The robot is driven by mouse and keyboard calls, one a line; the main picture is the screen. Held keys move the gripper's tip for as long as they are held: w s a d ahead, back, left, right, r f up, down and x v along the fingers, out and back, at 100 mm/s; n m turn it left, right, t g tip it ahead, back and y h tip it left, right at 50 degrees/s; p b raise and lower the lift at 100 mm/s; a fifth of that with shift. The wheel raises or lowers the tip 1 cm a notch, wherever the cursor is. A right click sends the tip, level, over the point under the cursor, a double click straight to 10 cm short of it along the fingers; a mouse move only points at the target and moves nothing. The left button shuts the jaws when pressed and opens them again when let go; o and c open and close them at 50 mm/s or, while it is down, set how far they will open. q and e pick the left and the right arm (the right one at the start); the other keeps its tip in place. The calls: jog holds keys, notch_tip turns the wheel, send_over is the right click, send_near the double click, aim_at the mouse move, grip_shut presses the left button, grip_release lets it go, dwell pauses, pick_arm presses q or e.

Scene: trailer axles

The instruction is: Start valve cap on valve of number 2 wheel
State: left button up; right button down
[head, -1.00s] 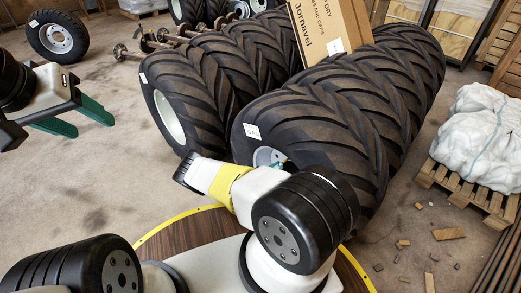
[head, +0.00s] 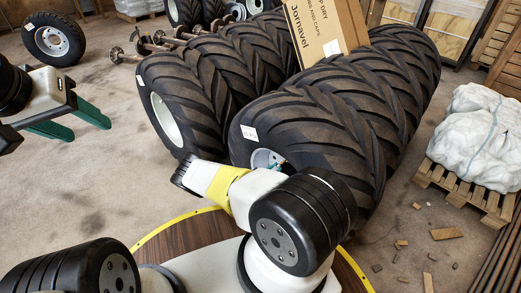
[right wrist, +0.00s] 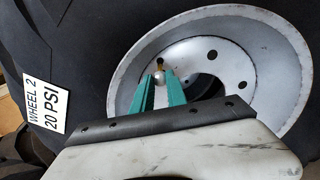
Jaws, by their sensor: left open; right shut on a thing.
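The number 2 wheel is the front tyre (head: 300,140) of the right-hand row, with a pale rim (head: 266,160). In the right wrist view its rim (right wrist: 270,95) shows beside a label (right wrist: 44,117) reading "WHEEL 2 20 PSI". My right gripper (right wrist: 161,80) is in front of the rim, its green fingers shut on a small silvery cap (right wrist: 158,77). A brass-coloured valve (right wrist: 160,63) shows just beyond the cap. I cannot tell whether they touch. In the head view my right wrist hides most of that gripper. My left gripper (head: 80,122) is open and empty at the left, above the floor.
Another row of tyres (head: 185,95) stands to the left, close by. A cardboard box (head: 325,30) rests on the tyres. A pallet with a white wrapped load (head: 480,130) is at the right. Wood scraps (head: 446,233) lie on the floor. The left floor is largely open.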

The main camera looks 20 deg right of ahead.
jog(key=shift+w+d, duration=0.2)
jog(key=shift+d, duration=0.3)
jog(key=c, duration=2)
grip_release()
grip_shut()
